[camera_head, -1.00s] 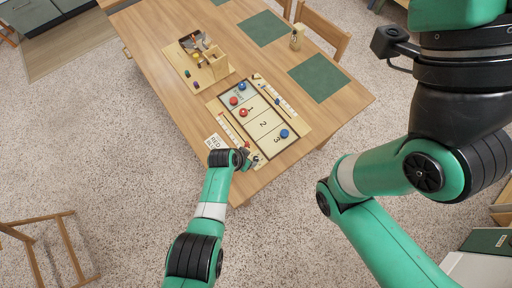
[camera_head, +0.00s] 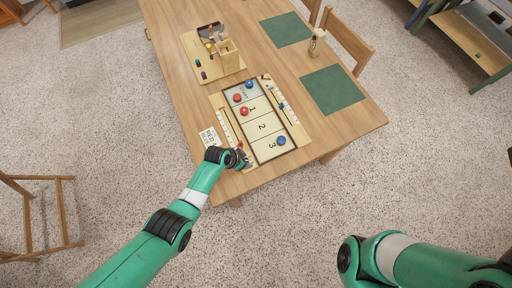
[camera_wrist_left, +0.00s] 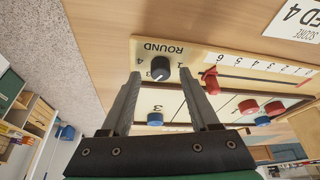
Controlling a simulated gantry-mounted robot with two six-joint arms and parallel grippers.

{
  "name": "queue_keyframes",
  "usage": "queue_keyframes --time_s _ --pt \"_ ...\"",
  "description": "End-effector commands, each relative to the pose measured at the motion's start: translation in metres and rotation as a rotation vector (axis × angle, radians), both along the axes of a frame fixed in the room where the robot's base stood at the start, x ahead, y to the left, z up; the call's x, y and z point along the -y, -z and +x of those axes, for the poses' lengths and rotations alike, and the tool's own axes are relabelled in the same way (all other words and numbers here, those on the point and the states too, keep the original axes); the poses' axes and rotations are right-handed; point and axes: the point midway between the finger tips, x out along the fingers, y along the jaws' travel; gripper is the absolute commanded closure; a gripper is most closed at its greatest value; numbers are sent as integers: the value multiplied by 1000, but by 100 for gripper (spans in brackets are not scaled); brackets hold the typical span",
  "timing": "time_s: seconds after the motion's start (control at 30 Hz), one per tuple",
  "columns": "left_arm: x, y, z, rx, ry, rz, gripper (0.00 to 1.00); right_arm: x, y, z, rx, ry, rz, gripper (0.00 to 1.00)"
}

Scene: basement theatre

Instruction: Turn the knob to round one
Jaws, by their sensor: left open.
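The dark round knob (camera_wrist_left: 160,68) sits on the board's wooden end strip, beside the upside-down word ROUND. A 3 shows at its left and a 1 at its right in the left wrist view; a pale mark shows on the knob, but I cannot tell exactly which number it points to. My left gripper (camera_wrist_left: 163,78) is open, its two fingers on either side of the knob in the picture; contact is not clear. In the head view my left gripper (camera_head: 244,161) is over the board's near left corner and hides the knob. My right gripper is out of view.
The game board (camera_head: 294,126) carries red and blue pucks, with score strips along its sides. A score card (camera_head: 209,138) lies left of it. A wooden organizer (camera_head: 229,57) and green mats (camera_head: 332,90) are farther back. Chairs stand around the table.

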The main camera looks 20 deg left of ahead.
Motion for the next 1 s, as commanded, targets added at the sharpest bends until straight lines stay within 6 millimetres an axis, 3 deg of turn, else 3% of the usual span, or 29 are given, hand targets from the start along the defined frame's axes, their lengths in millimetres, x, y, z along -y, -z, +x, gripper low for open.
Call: queue_keyframes --time_s 0.07,0.37,0.7,1.0 --pt "0 8 1 0 0 0 38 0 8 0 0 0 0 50" --pt "1 6 1 0 0 0 38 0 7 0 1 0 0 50" --pt "1 7 1 0 1 0 100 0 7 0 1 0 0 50" --pt "1 7 1 0 -5 0 100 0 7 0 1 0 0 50"
